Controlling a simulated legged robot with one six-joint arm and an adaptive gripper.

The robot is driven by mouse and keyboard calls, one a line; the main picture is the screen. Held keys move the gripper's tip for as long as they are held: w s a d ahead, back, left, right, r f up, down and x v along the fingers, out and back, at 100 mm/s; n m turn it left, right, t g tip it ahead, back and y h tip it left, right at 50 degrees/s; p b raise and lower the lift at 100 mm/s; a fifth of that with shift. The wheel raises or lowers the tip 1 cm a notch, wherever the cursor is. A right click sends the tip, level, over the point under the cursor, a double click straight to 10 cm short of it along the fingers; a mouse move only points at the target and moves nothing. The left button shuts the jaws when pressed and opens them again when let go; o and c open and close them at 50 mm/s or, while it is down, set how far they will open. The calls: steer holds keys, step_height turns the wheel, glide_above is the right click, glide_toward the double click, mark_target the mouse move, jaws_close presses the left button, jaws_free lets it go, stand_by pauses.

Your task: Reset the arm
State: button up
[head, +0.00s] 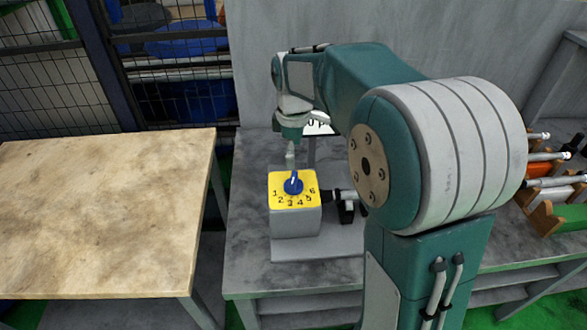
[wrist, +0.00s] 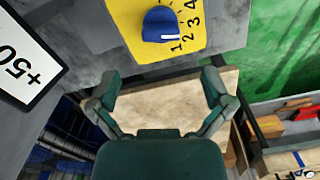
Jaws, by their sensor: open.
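In the head view, a blue knob (head: 293,184) sits on a yellow dial plate (head: 281,184) numbered 1 to 6, on top of a grey box (head: 295,222). A white line marks the knob; which number it points at is unclear. My gripper (head: 291,155) hangs just behind the knob, partly hidden by my arm. In the wrist view, my gripper (wrist: 158,82) is open with its two fingers spread and nothing between them. The knob (wrist: 160,25) lies ahead of the fingertips and appears clear of them, near the top edge.
The grey box stands on a grey bench (head: 247,245). A wooden-topped table (head: 100,215) is at left. A white sign (wrist: 30,60) reads "+50". A wire fence (head: 45,75) stands behind. Handled tools in a wooden rack (head: 550,215) are at right.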

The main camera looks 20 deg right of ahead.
step_height(320, 180, up, 3)
steer(key=shift+f, duration=0.15)
stand_by(0.3)
steer(key=s+r+m+t, duration=0.1)
steer(key=s+m+t, duration=0.4)
steer(key=s+m, duration=0.7)
steer(key=s, duration=1.1)
steer(key=shift+r+m+t, duration=0.3)
steer(key=shift+r+m, duration=0.1)
